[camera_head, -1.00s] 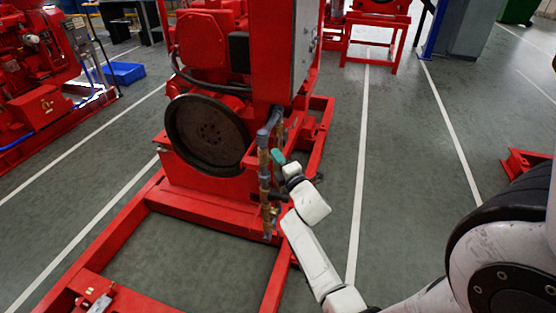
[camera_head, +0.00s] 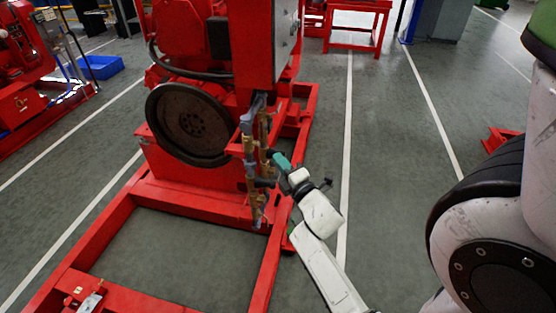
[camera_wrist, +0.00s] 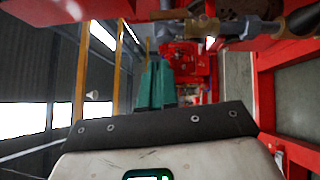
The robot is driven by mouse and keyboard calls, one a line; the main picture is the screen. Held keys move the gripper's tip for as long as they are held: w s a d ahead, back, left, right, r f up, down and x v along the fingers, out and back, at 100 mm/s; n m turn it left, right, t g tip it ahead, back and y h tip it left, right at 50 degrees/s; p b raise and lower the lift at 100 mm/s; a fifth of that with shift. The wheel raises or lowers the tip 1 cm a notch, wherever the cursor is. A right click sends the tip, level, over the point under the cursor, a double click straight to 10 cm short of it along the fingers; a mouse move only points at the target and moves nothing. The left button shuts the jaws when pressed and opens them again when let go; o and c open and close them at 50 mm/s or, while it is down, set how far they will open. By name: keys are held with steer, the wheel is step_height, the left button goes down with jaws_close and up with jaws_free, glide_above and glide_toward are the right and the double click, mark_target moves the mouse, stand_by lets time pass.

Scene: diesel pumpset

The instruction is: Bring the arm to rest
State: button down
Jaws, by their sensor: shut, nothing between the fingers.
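My gripper (camera_head: 281,160) shows in the head view as a small teal tip at the end of my white arm. It points up and left, close to the brass and grey pipework (camera_head: 250,165) on the front of the red pumpset (camera_head: 185,45). I cannot tell from the head view whether it touches the pipes. In the wrist view the teal fingers (camera_wrist: 155,85) lie together, shut and empty. The pipework (camera_wrist: 225,27) crosses the top of that view.
A dark flywheel (camera_head: 165,125) is left of the pipes. A red base frame (camera_head: 185,200) extends below and toward the lower left. Open grey floor (camera_head: 400,150) with white lines lies right of the arm. A blue bin (camera_head: 100,67) stands at the far left.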

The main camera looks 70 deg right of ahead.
stand_by(0.5)
steer(key=w+a+f+m+g+y, duration=0.2)
steer(key=a+f+m+g+y, duration=0.6)
steer(key=a, duration=0.5)
steer(key=s+a+f+m+g+y, duration=0.1)
steer(key=s+a+f+g+y, duration=0.1)
steer(key=s+a, duration=0.3)
steer(key=s+a+f+m+g+y, duration=0.2)
steer(key=s+a, duration=0.3)
steer(key=a, duration=0.7)
steer(key=shift+a+g, duration=0.2)
steer(key=shift+g, duration=0.3)
